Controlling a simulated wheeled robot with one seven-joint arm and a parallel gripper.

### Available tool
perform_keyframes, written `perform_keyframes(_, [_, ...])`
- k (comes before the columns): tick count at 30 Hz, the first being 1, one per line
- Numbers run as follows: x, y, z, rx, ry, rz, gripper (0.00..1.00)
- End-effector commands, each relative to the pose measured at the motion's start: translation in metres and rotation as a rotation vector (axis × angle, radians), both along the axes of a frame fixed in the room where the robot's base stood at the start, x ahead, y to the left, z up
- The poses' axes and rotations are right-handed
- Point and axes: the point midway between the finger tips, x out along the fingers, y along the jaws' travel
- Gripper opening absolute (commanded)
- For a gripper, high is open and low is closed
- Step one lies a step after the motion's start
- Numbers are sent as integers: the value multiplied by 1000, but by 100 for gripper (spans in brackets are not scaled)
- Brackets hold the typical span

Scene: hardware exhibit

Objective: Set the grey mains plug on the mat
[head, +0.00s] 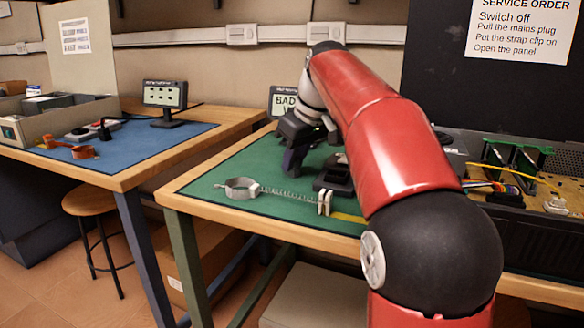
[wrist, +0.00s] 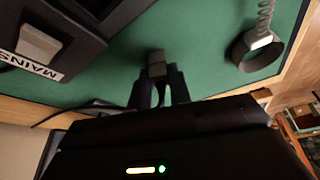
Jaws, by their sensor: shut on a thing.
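My gripper (wrist: 160,88) is shut on the grey mains plug (wrist: 157,63), which shows between and beyond the fingertips in the wrist view. The green mat (wrist: 190,30) lies behind the plug; I cannot tell whether the plug touches it. In the head view my gripper (head: 290,165) is low over the back left part of the green mat (head: 225,171), fingers pointing down. The plug cannot be made out there. A dark cable (wrist: 85,104) runs left of the fingers in the wrist view.
A grey strap (head: 241,188) with a coiled cord and clip lies at the mat's front; its loop also shows in the wrist view (wrist: 257,52). A dark box with a switch labelled MAINS (wrist: 40,45) is nearby. An open-topped dark unit (head: 520,205) stands right.

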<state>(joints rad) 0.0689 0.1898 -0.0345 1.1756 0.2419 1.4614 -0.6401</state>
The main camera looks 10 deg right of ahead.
Motion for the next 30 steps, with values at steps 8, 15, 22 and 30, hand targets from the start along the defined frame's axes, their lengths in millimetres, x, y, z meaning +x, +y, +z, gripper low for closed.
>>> perform_keyframes(8, [0, 0, -1, 0, 0, 0, 7])
perform_keyframes(15, [0, 0, -1, 0, 0, 0, 41])
perform_keyframes(22, [0, 0, 0, 0, 0, 0, 41])
perform_keyframes(30, [-9, -6, 32, 0, -5, -1, 41])
